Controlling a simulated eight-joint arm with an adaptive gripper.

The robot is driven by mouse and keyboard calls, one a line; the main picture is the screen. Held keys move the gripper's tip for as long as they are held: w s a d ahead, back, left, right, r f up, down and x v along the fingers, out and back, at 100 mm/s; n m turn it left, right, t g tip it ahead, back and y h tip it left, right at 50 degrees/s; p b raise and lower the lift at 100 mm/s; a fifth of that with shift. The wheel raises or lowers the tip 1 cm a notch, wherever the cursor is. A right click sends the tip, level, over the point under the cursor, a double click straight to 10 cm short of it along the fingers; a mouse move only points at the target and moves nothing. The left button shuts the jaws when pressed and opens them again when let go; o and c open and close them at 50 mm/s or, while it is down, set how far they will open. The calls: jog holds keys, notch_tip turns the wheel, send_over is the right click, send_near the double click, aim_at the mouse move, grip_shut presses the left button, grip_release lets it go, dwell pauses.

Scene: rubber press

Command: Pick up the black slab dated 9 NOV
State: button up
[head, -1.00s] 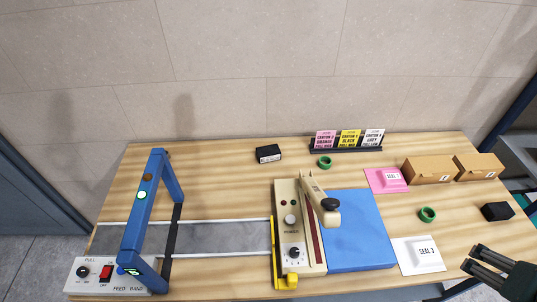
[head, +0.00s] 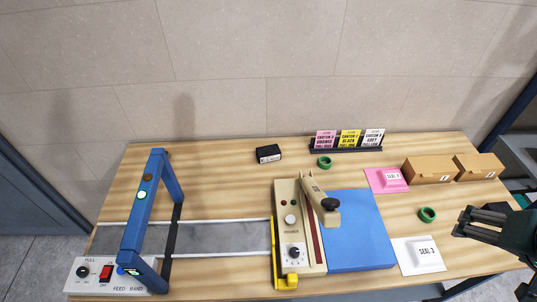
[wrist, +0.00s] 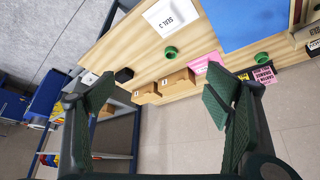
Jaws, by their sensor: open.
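A black slab (head: 268,155) with a white label on its front lies at the back of the table, left of the sign rack; its date is too small to read. A second black block (wrist: 124,75) lies near the table's right end in the wrist view; no date is readable on it. In the head view my gripper hides that block. My gripper (head: 461,221) is open and empty at the table's right end, its fingers pointing left. The wrist view shows its two green-padded fingers (wrist: 155,105) wide apart, with nothing between them.
Two brown cartons (head: 428,171), a pink SEAL tray (head: 374,187), a white SEAL tray (head: 406,262) and green rings (head: 427,214) stand on the right. The press (head: 290,255), blue mat (head: 355,250) and blue feed frame (head: 140,205) fill the front. The back-left table is clear.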

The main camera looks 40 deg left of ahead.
jog(key=w+a+n+g, duration=0.1)
jog(key=w+a, duration=0.4)
jog(key=a, duration=0.3)
jog(key=w+a+n+g+y, duration=0.1)
jog(key=w+a+n, duration=0.1)
jog(key=w+a, duration=0.5)
jog(key=w+a+n+g, duration=0.1)
jog(key=w+a, duration=0.3)
jog(key=a, duration=0.6)
jog(key=n+g+h, duration=0.2)
jog(key=n+g, duration=0.1)
jog(key=n, duration=0.3)
send_over(268, 150)
jog(key=f, duration=2.5)
jog(key=shift+w+d, duration=0.2)
jog(key=shift+d, duration=0.05)
jog(key=shift+s+a+f, duration=0.25)
jog(key=shift+a, duration=0.1)
jog(key=shift+f, duration=1.25)
